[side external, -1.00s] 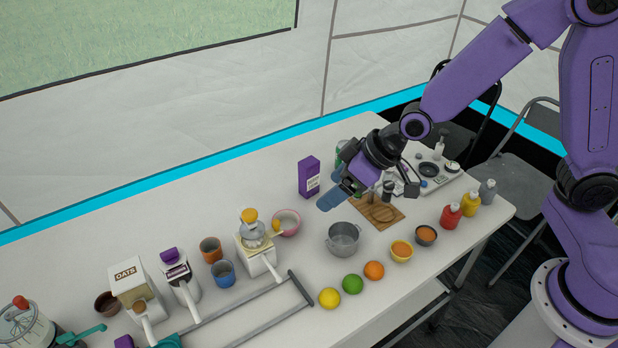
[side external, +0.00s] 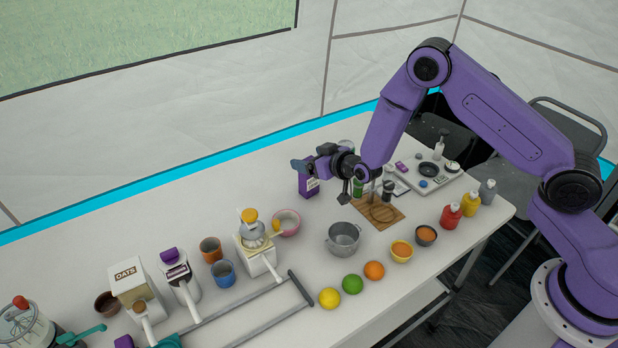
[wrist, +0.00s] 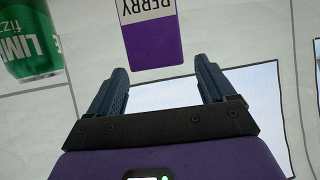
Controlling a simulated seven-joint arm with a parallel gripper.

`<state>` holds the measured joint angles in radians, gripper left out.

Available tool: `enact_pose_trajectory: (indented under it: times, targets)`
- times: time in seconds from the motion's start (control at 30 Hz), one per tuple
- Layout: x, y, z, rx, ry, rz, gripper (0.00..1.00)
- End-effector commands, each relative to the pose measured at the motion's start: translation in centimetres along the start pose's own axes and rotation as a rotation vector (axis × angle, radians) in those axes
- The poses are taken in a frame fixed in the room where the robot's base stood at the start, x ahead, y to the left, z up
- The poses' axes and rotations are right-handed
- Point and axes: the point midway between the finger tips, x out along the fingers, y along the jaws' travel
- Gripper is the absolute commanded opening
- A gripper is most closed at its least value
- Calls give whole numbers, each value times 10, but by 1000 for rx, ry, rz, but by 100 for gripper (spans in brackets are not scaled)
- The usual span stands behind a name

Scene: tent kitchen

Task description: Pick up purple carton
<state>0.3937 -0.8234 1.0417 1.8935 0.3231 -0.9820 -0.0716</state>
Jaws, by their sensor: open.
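The purple carton (side external: 308,184) stands upright on the white table near its back edge, its upper part partly hidden by my gripper in the side view. In the wrist view the carton (wrist: 154,44) lies ahead of the fingertips, centred between them, with a white label reading "BERRY" upside down. My gripper (side external: 300,165) is at about the height of the carton's top in the side view. In the wrist view my gripper (wrist: 160,72) has its two blue fingers apart with nothing between them.
A green lime can (wrist: 30,42) stands left of the carton in the wrist view. A metal pot (side external: 343,238), a wooden board (side external: 382,212) and a pink bowl (side external: 286,222) stand nearby. The table left of the carton is clear.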

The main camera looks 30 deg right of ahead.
Motion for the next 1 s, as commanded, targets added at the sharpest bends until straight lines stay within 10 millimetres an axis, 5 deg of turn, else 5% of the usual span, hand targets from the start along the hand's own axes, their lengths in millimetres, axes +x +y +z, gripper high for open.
enact_pose_trajectory:
  times: [0.43, 0.7, 1.0]
  targets:
    - [16, 0, 41, 0, -4, -1, 83]
    - [42, 0, 38, 1, -1, -1, 83]
    - [45, 0, 37, 0, 0, -1, 83]
